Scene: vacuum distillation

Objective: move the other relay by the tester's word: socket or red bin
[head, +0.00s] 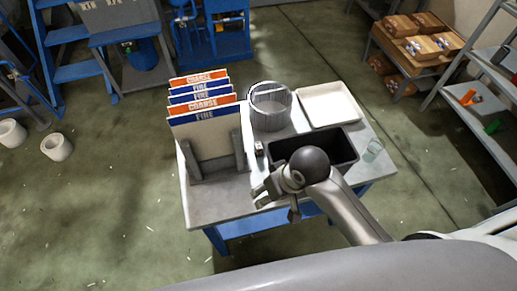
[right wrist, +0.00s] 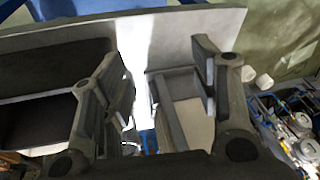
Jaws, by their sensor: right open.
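No relay, socket, tester or red bin can be made out for sure. My right gripper (head: 266,193) is over the table's front part, at the near left of the black bin (head: 345,147). My left gripper is out of view.
The table's front left is bare. Shelves (head: 480,98) stand at right.

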